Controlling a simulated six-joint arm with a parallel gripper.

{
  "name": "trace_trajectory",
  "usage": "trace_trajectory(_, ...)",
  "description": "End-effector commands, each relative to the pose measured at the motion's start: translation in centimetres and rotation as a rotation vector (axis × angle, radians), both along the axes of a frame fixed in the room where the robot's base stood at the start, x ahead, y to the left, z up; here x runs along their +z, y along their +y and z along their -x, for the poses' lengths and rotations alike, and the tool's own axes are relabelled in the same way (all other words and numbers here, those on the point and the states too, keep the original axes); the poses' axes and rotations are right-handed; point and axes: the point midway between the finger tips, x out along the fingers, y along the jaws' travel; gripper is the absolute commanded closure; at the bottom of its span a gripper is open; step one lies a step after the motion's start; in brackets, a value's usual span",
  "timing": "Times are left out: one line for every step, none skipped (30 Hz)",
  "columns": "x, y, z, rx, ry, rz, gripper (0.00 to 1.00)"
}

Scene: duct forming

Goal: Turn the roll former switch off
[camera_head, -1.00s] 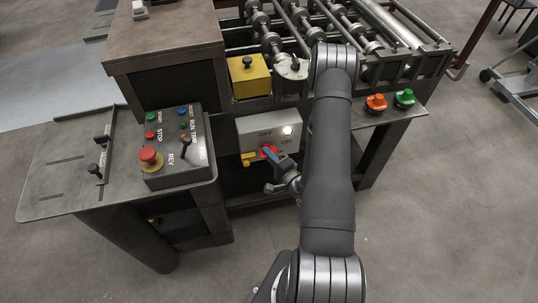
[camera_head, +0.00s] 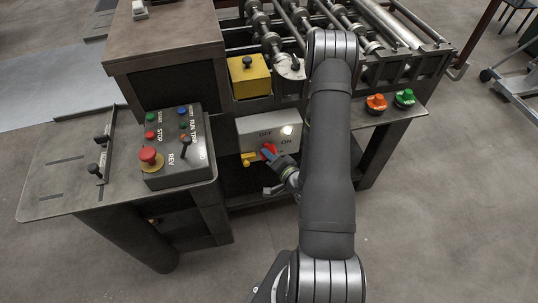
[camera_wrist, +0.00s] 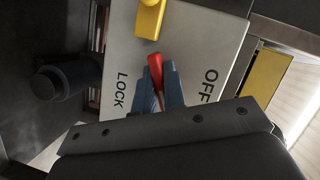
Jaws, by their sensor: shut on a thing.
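The roll former switch is a light grey box (camera_head: 280,129) marked OFF and ON, on the front of the machine. Its red handle (camera_head: 268,150) also shows in the wrist view (camera_wrist: 155,65), near the printed OFF and LOCK. A yellow piece (camera_head: 248,159) sits at the box's lower left, and it shows at the top of the wrist view (camera_wrist: 149,17). My gripper (camera_head: 269,156) has its blue fingers on both sides of the red handle, shut on it. In the wrist view the fingers (camera_wrist: 158,80) cover the handle's lower part.
A control box (camera_head: 175,155) with a red mushroom button stands on the left shelf. A yellow box (camera_head: 249,77) is above the switch. Orange (camera_head: 376,103) and green (camera_head: 404,97) buttons are at right.

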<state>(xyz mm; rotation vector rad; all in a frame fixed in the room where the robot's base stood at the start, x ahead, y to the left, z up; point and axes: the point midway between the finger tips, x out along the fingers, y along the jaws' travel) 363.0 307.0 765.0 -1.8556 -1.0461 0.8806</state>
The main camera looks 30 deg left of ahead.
Motion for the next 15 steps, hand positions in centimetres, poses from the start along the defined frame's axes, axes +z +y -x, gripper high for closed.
trace_trajectory(0.08, 0.01, 0.06, 0.000, -0.031, 0.032, 1.00)
trace_trajectory(0.09, 0.02, 0.06, 0.001, -0.052, 0.052, 1.00)
trace_trajectory(0.08, 0.01, 0.04, 0.000, -0.079, 0.079, 1.00)
trace_trajectory(0.10, 0.01, 0.03, 0.000, -0.100, 0.099, 1.00)
trace_trajectory(0.08, 0.01, 0.05, 0.000, -0.120, 0.119, 1.00)
trace_trajectory(0.06, 0.00, 0.05, 0.000, -0.146, 0.147, 1.00)
trace_trajectory(0.08, 0.03, 0.07, 0.001, -0.166, 0.166, 1.00)
trace_trajectory(0.09, 0.03, 0.07, 0.000, -0.186, 0.186, 1.00)
trace_trajectory(0.07, 0.02, 0.09, 0.001, -0.212, 0.214, 1.00)
trace_trajectory(0.06, 0.01, 0.06, 0.000, -0.233, 0.233, 1.00)
trace_trajectory(0.06, 0.01, 0.06, 0.000, -0.253, 0.254, 1.00)
trace_trajectory(0.06, 0.02, 0.07, 0.000, -0.280, 0.280, 1.00)
trace_trajectory(0.05, 0.04, 0.08, 0.001, -0.300, 0.301, 1.00)
trace_trajectory(0.06, 0.04, 0.08, 0.001, -0.321, 0.321, 1.00)
trace_trajectory(0.08, 0.03, 0.07, 0.000, -0.348, 0.347, 1.00)
